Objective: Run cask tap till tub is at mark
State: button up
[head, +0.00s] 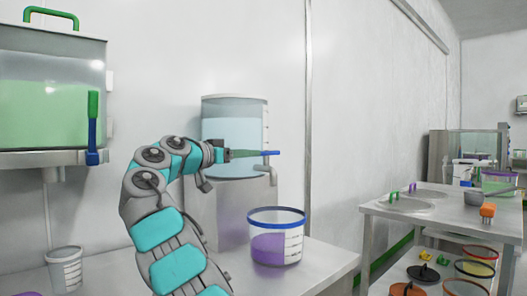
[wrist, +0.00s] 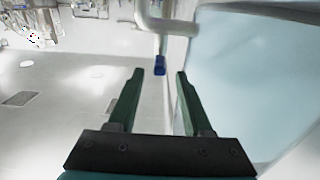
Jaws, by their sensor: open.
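The cask (head: 234,120) holds pale blue liquid and stands on a grey block. Its tap spout (head: 271,172) points down at the cask's right front; no stream shows from it. The blue tap handle (head: 270,153) also shows in the wrist view (wrist: 159,66), just beyond and between my fingertips. The clear tub (head: 276,245) has a blue rim and white marks on its side. It stands below the spout, about half full of purple liquid. My gripper (head: 252,153) is open at the tap; in the wrist view its green fingers (wrist: 160,73) are apart with nothing between them.
A tank of green liquid (head: 50,115) with a green-and-blue lever (head: 92,130) hangs at left. A grey cup (head: 65,268) stands below it.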

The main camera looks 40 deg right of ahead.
aim_at(266, 159)
jog(key=d, duration=0.2)
jog(key=d+p, duration=0.1)
jog(key=d, duration=0.4)
jog(key=shift+w+d, duration=0.25)
jog(key=shift+d, duration=0.15)
grip_shut()
